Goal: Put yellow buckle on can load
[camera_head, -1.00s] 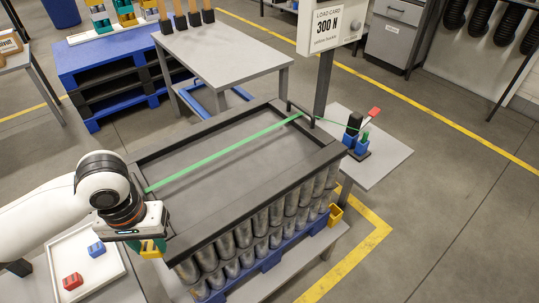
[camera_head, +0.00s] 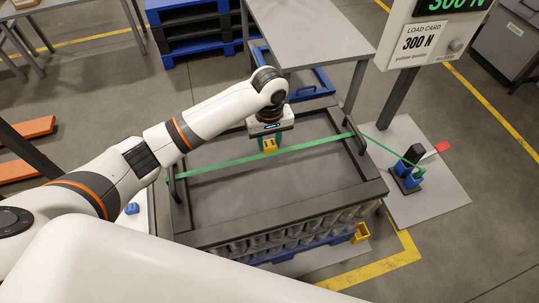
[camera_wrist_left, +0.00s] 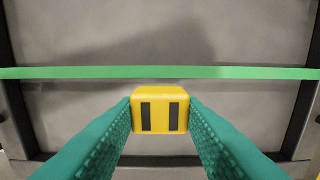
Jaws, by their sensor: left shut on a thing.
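The yellow buckle (camera_head: 270,146) is a small block with two dark slots. My left gripper (camera_head: 268,142) is shut on it and holds it over the can load. In the left wrist view the buckle (camera_wrist_left: 160,110) sits between the green fingers, just below the green strap (camera_wrist_left: 160,73) in the picture. The can load (camera_head: 290,240) is rows of grey cans under a dark-framed grey top tray. The green strap (camera_head: 315,146) runs across the top from the left edge to the right edge. I cannot tell whether the buckle touches the strap. My right gripper is not in view.
A strap tool (camera_head: 408,172) with a red handle stands on a grey plate to the right, tied to the strap's end. A load card post (camera_head: 405,75) stands behind it. A grey table (camera_head: 305,35) is behind the load. A blue block (camera_head: 132,208) lies at left.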

